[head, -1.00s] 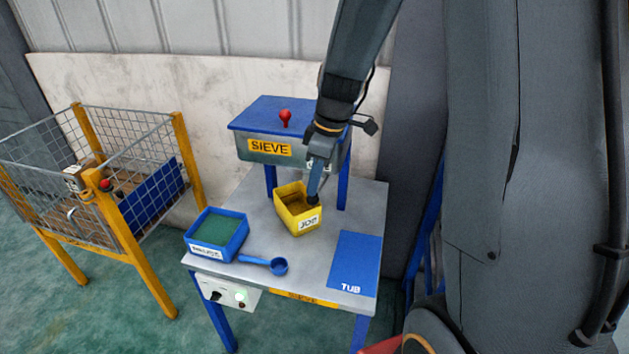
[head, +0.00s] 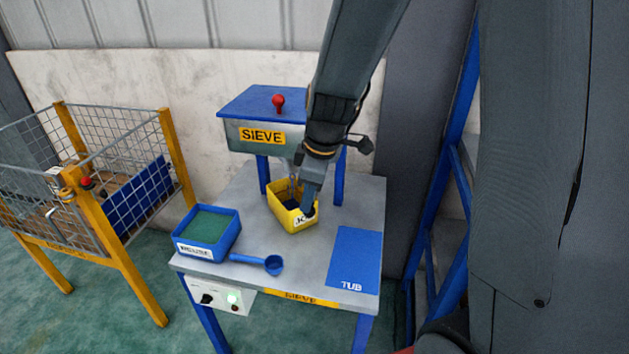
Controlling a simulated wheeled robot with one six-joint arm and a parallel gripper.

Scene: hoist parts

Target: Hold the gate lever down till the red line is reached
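The sieve (head: 258,133) is a grey box with a blue top on blue legs, standing on the bench. A red knob (head: 279,101) shows at its front top edge; I cannot tell whether it belongs to the gate lever. A yellow tub (head: 283,214) stands upright under the sieve, its label partly covered. Its inside looks dark; no red line is visible. My gripper (head: 308,206) points down at the tub's right front side, overlapping its rim in the picture. I cannot tell whether it touches the tub or whether its fingers are shut. My arm hides the sieve's right front.
A blue tray (head: 212,245) with green content and a blue scoop (head: 262,262) sit at the bench's front left. A blue mat marked TUB (head: 354,262) lies bare at right. A wire cage (head: 110,231) stands left.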

